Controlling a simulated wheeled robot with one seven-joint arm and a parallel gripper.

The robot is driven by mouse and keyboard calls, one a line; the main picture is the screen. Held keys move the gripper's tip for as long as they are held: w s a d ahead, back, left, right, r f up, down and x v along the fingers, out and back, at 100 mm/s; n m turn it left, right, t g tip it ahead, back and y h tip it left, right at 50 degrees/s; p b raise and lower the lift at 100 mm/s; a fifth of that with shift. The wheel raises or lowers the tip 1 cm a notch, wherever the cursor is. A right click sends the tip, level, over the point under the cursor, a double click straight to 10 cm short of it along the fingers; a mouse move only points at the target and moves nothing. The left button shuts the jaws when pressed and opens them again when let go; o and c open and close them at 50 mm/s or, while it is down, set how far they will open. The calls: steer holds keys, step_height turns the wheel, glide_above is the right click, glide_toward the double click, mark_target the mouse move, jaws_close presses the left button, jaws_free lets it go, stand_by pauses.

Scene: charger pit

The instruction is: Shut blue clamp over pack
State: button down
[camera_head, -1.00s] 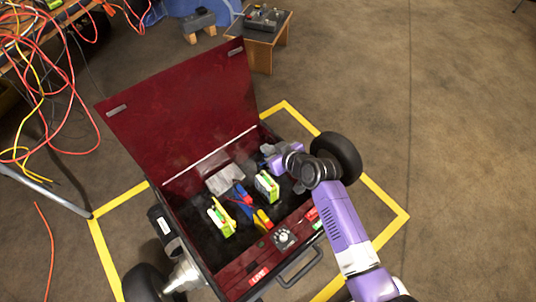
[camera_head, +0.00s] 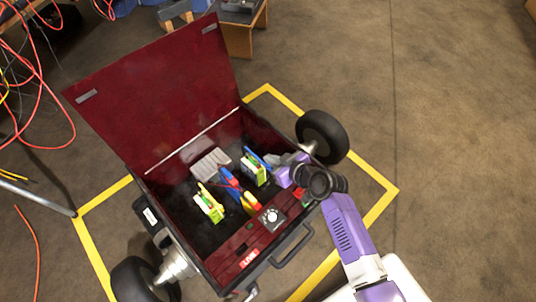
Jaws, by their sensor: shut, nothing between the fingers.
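The open dark red case (camera_head: 235,262) holds two green and white packs, a left pack (camera_head: 209,206) and a right pack (camera_head: 254,171). A slim blue bar, which looks like the blue clamp (camera_head: 257,156), slants at the top of the right pack. I cannot tell whether it is latched. My gripper (camera_head: 271,161) is shut and empty inside the case, just right of the blue clamp and right pack. Its fingertips are small and partly hidden, so contact is unclear. A red, blue and yellow tool or cable bundle (camera_head: 231,188) lies between the packs.
The raised lid (camera_head: 155,95) stands behind the case. A grey ribbed block (camera_head: 210,163) lies at the back inside. The front panel has a dial (camera_head: 271,218) and a handle (camera_head: 293,244). Wheels (camera_head: 322,137) flank the case; yellow tape (camera_head: 375,210) surrounds it on the floor.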

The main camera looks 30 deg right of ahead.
steer(key=shift+s+f, duration=0.25)
steer(key=shift+f, duration=0.3)
steer(key=p+v, duration=0.2)
steer(key=v, duration=0.6)
steer(key=shift+w, duration=0.1)
stand_by(0.6)
